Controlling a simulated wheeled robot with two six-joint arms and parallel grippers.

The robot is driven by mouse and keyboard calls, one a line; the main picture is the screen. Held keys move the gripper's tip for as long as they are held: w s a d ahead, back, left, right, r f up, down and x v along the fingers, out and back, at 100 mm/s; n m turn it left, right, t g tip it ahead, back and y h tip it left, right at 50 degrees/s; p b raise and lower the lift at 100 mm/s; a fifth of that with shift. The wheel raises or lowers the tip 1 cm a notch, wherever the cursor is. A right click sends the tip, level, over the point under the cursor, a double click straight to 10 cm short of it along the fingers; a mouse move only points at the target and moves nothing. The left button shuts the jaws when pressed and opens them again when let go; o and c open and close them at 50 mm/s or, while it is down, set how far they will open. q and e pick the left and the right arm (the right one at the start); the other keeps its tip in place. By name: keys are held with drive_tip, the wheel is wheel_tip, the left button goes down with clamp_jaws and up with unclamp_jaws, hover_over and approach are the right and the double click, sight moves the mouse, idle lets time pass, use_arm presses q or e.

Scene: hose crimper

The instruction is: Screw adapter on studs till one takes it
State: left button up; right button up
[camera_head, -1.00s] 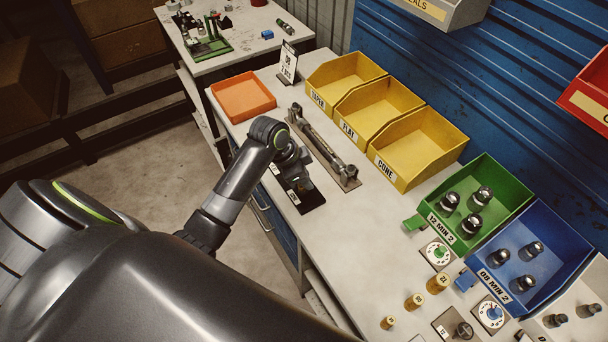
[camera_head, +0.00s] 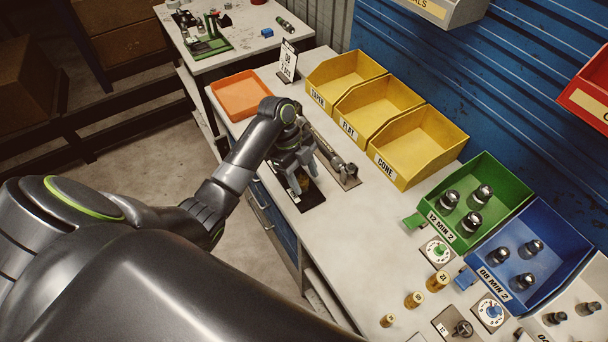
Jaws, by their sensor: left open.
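My left gripper (camera_head: 301,180) is open above the black plate (camera_head: 312,200) near the bench's front edge. A small brass-coloured piece (camera_head: 304,183), which looks like the adapter, shows between its fingers. I cannot tell whether that piece sits on a stud. The studs on the plate are hidden by the gripper and arm. My right gripper is not in view.
A grey fixture (camera_head: 345,172) lies just behind the gripper. Yellow bins (camera_head: 402,178), a green bin (camera_head: 425,214) and a blue bin (camera_head: 568,277) line the back. Brass fittings (camera_head: 414,300) stand at front right. An orange tray (camera_head: 240,97) is at left. The bench middle is clear.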

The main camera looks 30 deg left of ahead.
use_arm(q)
drive_tip(key=p+v, duration=0.5)
drive_tip(key=v, duration=1.2)
drive_tip(key=shift+r+p, duration=0.25)
drive_tip(key=shift+p, duration=0.15)
drive_tip(key=shift+f, duration=0.1)
